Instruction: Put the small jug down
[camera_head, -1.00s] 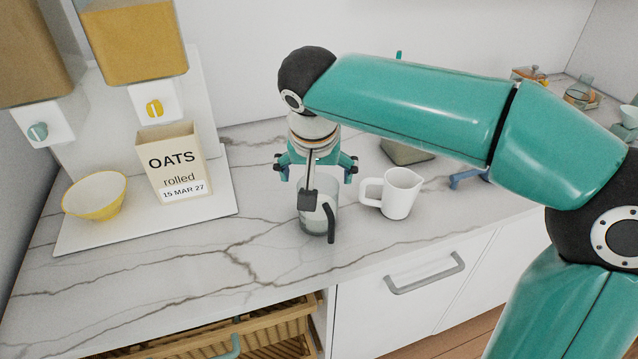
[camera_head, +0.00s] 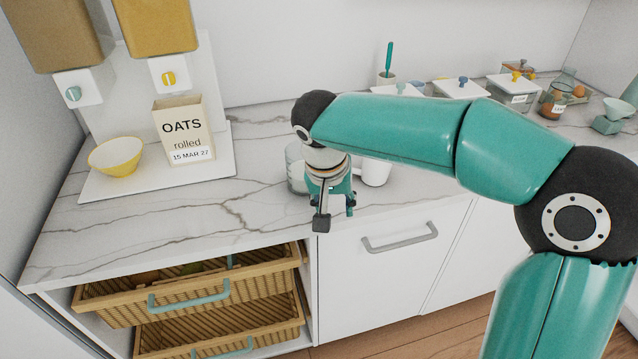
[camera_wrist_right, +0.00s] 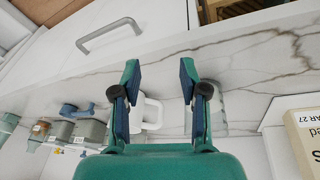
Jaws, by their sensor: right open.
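The small white jug (camera_head: 376,172) stands upright on the marble counter, partly hidden behind my right arm in the head view. Its pale handle (camera_wrist_right: 152,113) shows between my fingers in the wrist view, farther off than the fingertips. A clear glass vessel (camera_head: 296,168) stands left of the jug, partly behind my wrist. My right gripper (camera_head: 336,207) points down near the counter's front edge, in front of both vessels. In the wrist view its two fingers (camera_wrist_right: 158,78) are apart, with nothing held between them. My left gripper is not in view.
A yellow bowl (camera_head: 116,158) and an oats box (camera_head: 183,130) stand on the white dispenser base at left. Open wicker drawers (camera_head: 190,290) jut out below the counter. Lidded containers (camera_head: 459,89) stand at the back right. The counter's left front is clear.

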